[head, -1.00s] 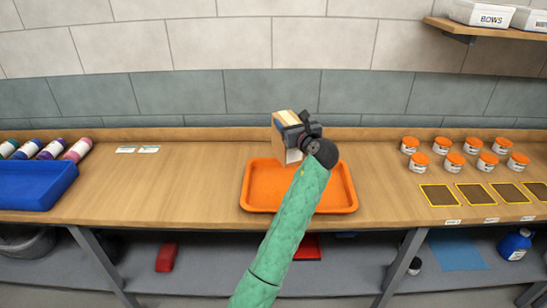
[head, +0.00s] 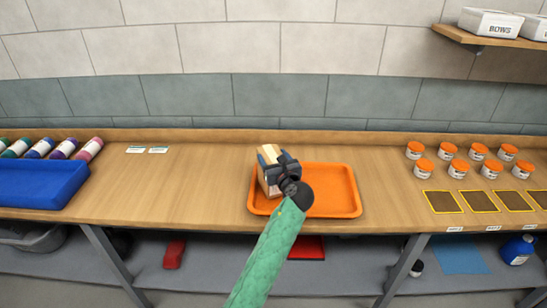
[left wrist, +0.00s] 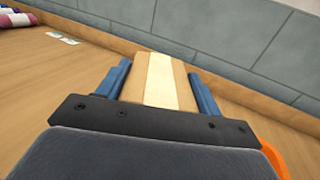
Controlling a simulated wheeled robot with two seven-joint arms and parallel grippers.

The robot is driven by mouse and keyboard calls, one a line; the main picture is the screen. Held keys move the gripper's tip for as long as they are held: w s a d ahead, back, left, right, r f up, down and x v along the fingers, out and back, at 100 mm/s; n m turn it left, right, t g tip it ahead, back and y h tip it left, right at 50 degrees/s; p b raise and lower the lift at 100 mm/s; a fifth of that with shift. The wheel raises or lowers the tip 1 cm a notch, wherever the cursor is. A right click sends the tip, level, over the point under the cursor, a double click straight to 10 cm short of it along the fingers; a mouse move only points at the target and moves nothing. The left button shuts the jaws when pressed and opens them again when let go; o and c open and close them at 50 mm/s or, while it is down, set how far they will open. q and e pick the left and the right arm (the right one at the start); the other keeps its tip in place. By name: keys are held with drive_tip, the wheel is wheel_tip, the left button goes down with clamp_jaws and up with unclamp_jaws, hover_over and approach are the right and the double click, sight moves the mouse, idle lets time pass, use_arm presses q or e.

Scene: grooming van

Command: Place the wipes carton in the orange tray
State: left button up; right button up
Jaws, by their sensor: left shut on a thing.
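The wipes carton (head: 268,172), a tan box with a paler band, is at the left end of the orange tray (head: 335,190) in the head view. My left gripper (head: 274,162) is shut on the carton. In the left wrist view the carton (left wrist: 160,82) sits between the two blue fingers, and an edge of the tray (left wrist: 273,160) shows at the lower right. The carton overlaps the tray's left part in the head view. Its base is partly hidden, so I cannot tell whether it touches the tray floor. My right gripper is not in view.
A blue bin (head: 40,184) and several bottles (head: 62,149) are at the left of the counter. Several orange-lidded jars (head: 459,168) and yellow-edged dark squares (head: 442,202) are at the right. Counter on both sides of the tray is clear.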

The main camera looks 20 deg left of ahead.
use_arm(q)
drive_tip(key=shift+f, duration=0.3)
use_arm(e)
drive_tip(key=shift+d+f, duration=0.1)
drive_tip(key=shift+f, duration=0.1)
use_arm(q)
drive_tip(key=shift+f, duration=0.35)
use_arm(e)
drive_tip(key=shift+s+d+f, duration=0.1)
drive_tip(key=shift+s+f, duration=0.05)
use_arm(q)
drive_tip(key=o, duration=1.7)
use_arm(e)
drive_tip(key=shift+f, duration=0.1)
use_arm(q)
drive_tip(key=shift+r, duration=0.2)
drive_tip(key=shift+b+v, duration=1.8)
drive_tip(key=shift+v, duration=4.2)
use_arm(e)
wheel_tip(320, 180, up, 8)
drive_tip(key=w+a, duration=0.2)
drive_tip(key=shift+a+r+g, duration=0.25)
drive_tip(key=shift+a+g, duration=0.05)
use_arm(q)
drive_tip(key=shift+r, duration=0.15)
